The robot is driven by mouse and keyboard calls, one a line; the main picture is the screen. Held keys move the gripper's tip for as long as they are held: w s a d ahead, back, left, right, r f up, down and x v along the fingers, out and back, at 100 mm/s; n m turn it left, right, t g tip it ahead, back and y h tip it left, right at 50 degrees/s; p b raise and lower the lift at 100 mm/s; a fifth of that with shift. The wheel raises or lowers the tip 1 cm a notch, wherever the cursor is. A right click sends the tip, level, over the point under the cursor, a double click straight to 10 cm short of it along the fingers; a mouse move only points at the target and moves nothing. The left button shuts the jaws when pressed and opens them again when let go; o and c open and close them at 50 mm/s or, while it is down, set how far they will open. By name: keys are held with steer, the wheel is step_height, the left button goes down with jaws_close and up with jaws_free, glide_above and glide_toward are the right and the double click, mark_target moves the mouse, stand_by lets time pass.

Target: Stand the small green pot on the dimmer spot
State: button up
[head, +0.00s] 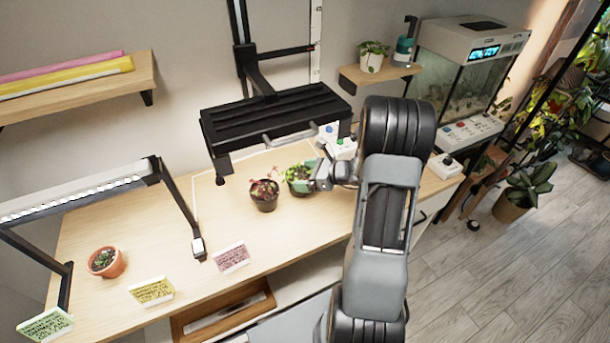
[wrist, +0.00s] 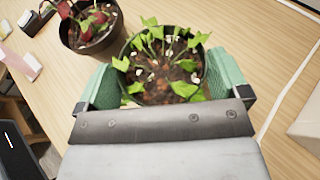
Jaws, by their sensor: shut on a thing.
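The small green pot (head: 299,187) holds a leafy green plant and is on or just above the wooden table, right of a dark pot. In the wrist view the pot (wrist: 165,72) sits between both teal fingers, soil and leaves facing the camera. My gripper (head: 306,177) reaches it from the right and is shut around it; in the wrist view my gripper (wrist: 163,82) has a finger against each side. I cannot tell whether its base touches the table. No spot labelled as dimmer is readable; the lit lamp (head: 85,190) is at left, and a black lamp panel (head: 275,118) hangs over the middle.
A dark pot with a reddish plant (head: 264,195) stands close by on the left; it also shows in the wrist view (wrist: 90,28). A terracotta cactus pot (head: 106,262) stands under the lit lamp. Pink (head: 231,258), yellow (head: 152,291) and green (head: 45,325) cards line the front edge.

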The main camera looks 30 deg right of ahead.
steer(key=o, duration=0.7)
steer(key=shift+f, duration=0.1)
steer(key=shift+c, duration=0.2)
steer(key=shift+r, duration=0.25)
steer(key=s+d, duration=0.6)
steer(key=s+d+r+b, duration=0.1)
steer(key=s+d, duration=0.2)
steer(key=s, duration=0.1)
steer(key=shift+d, duration=0.4)
steer(key=shift+s, duration=0.1)
steer(key=s+a+r+n+g+h, duration=0.2)
steer(key=a+r+n+h, duration=0.1)
steer(key=a+n, duration=0.4)
steer(key=s+a+r+n+g+h, duration=0.2)
steer(key=a+n, duration=0.4)
steer(key=n, duration=0.5)
steer(key=s+a+r+n+g+h, duration=0.2)
steer(key=s+a+r+n+h, duration=0.2)
steer(key=a+n, duration=0.3)
steer(key=shift+s+a+r+n, duration=0.25)
steer(key=shift+a+n, duration=0.1)
steer(key=shift+n, duration=0.75)
